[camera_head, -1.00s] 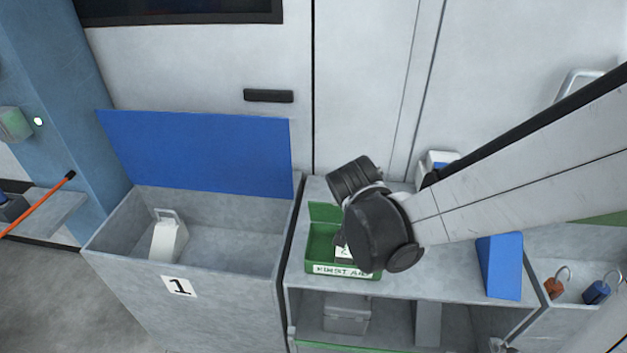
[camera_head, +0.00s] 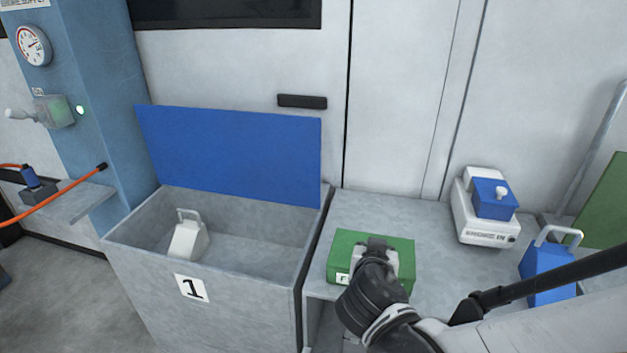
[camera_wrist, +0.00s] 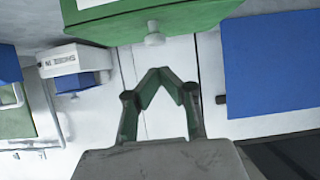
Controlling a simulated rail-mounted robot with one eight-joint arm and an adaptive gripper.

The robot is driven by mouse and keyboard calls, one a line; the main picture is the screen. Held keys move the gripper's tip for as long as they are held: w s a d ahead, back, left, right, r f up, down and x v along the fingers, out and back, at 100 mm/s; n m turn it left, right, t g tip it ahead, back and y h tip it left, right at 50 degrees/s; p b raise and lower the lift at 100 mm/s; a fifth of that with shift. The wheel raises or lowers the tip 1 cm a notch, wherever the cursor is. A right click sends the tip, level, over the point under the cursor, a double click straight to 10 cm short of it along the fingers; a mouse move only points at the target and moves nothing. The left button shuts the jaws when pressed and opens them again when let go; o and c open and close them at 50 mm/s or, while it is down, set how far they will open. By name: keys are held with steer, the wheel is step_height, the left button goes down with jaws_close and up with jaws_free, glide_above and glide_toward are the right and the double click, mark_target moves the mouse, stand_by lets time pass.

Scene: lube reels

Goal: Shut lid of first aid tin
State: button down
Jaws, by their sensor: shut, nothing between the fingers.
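The green first aid tin (camera_head: 345,245) stands on the grey bench top, with its green lid down over it and looking shut. Its front label is mostly hidden by my wrist. My gripper (camera_head: 376,243) is over the lid, fingers toward the back wall; I cannot tell whether it touches. In the wrist view, which is upside down, the tin (camera_wrist: 190,18) fills the top, with a pale knob (camera_wrist: 155,39) on it. My gripper (camera_wrist: 166,74) has its fingertips together and empty.
Left of the tin is a grey bin (camera_head: 270,285) marked 1, its blue lid (camera_head: 235,155) raised. A white scale (camera_head: 485,232) with a blue box (camera_head: 494,198) stands to the right, near a blue handled block (camera_head: 548,270). Bench behind the tin is clear.

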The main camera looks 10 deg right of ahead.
steer(key=shift+s+a+f+b, duration=0.15)
steer(key=shift+s+f+b, duration=0.15)
steer(key=shift+f+b, duration=0.4)
steer(key=shift+s+a+f+b, duration=0.1)
steer(key=shift+s+f+b, duration=0.15)
steer(key=shift+f+b, duration=0.5)
steer(key=shift+s+a+f+b, duration=0.15)
steer(key=shift+s+f+b, duration=0.2)
steer(key=shift+f, duration=0.6)
steer(key=v, duration=1.1)
steer(key=shift+s+a+r, duration=0.15)
steer(key=shift+s+a, duration=0.1)
steer(key=shift+s, duration=0.05)
